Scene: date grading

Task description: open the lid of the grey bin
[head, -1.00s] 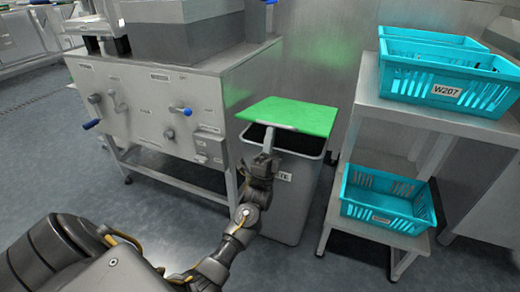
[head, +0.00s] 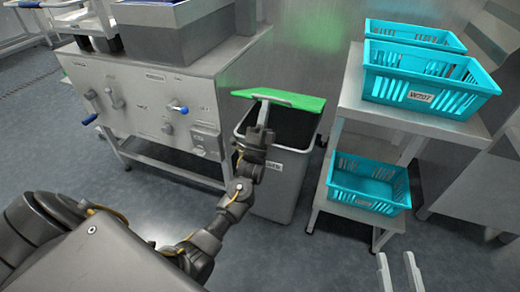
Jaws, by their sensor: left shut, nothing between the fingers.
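The grey bin (head: 278,185) stands on the floor between the steel machine and the shelf stand. Its green lid (head: 296,99) is raised and tilted, and I see the bin's dark inside below it. My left gripper (head: 264,114) is at the front of the opening, with its fingers shut and empty. The fingertips point up at the lid's underside near its left part and seem to touch it. My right gripper (head: 398,272) shows only its two pale fingers at the bottom edge, apart and empty, well away from the bin.
A steel machine (head: 160,105) with knobs and handles stands left of the bin. At the right, a steel stand (head: 350,100) holds turquoise crates on top, one labelled W207 (head: 430,98), and another crate (head: 367,190) on its lower shelf. Floor is clear in front of the bin.

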